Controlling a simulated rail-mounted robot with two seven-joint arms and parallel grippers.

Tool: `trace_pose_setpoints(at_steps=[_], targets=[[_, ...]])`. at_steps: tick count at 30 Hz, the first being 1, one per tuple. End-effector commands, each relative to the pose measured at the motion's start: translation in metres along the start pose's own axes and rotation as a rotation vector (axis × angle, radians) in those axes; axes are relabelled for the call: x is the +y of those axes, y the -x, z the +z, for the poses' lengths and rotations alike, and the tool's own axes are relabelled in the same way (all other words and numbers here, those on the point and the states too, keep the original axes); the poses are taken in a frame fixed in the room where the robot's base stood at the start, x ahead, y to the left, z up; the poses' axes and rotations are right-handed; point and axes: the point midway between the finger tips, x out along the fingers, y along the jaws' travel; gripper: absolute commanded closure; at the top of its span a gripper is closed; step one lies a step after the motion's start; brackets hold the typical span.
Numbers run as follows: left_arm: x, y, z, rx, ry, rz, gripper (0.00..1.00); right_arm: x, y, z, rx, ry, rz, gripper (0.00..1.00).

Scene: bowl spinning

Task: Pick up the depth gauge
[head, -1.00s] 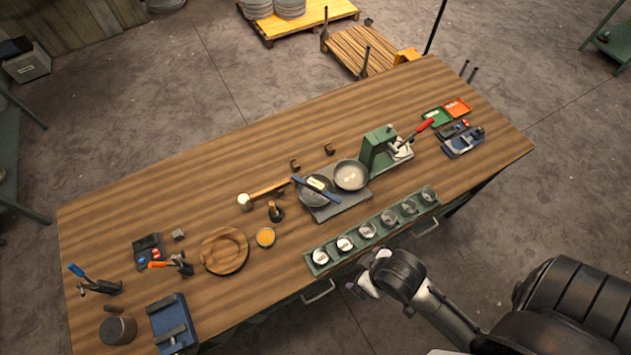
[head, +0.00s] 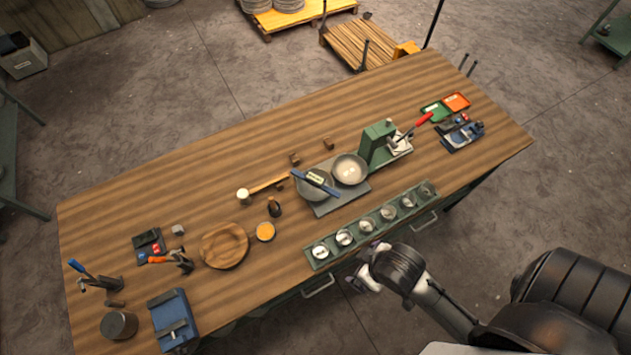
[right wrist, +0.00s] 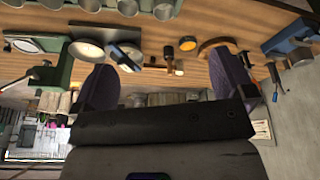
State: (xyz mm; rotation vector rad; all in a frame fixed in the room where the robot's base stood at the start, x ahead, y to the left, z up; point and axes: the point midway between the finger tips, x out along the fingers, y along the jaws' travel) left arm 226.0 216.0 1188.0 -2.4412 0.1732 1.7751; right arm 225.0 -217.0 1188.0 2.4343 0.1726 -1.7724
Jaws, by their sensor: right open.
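The likely depth gauge, a blue bar with a pale label (head: 316,182), lies across the left of two round metal dishes (head: 313,187) near the middle of the bench. My right gripper (head: 364,270) is at the bench's front edge, in front of the row of cups and well apart from the bar. The right wrist view shows its two purple fingers (right wrist: 168,85) spread wide with nothing between them. My left gripper is in neither view.
A green rack of several cups (head: 366,226) lies between my right gripper and the dishes. A green press with a red-handled lever (head: 376,143) stands right of the dishes. A mallet (head: 264,187) lies to their left.

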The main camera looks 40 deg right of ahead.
Motion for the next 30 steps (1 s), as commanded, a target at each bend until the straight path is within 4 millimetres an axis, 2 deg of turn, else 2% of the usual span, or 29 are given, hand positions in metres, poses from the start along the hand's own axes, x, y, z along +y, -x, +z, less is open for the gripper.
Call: trace_pose_setpoints(at_steps=[1, 10, 17, 20, 23, 27, 30], targets=[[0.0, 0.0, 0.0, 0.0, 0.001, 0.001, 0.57, 0.0, 0.0, 0.0, 0.0, 0.0, 0.0, 0.01], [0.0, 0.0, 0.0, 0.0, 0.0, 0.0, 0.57, 0.0, 0.0, 0.0, 0.0, 0.0, 0.0, 0.3], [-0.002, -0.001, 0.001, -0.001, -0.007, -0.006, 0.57, 0.0, -0.001, -0.002, 0.006, -0.002, 0.0, 0.3], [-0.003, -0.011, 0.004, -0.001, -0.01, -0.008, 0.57, 0.002, -0.009, -0.013, 0.038, -0.001, 0.005, 0.3], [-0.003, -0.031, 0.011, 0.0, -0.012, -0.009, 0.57, 0.009, -0.023, -0.04, 0.114, 0.005, 0.022, 0.3], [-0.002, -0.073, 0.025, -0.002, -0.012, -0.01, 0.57, 0.034, -0.04, -0.098, 0.279, 0.053, 0.098, 0.3], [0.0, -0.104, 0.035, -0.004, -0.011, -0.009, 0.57, 0.053, -0.041, -0.142, 0.407, 0.108, 0.169, 0.3]])
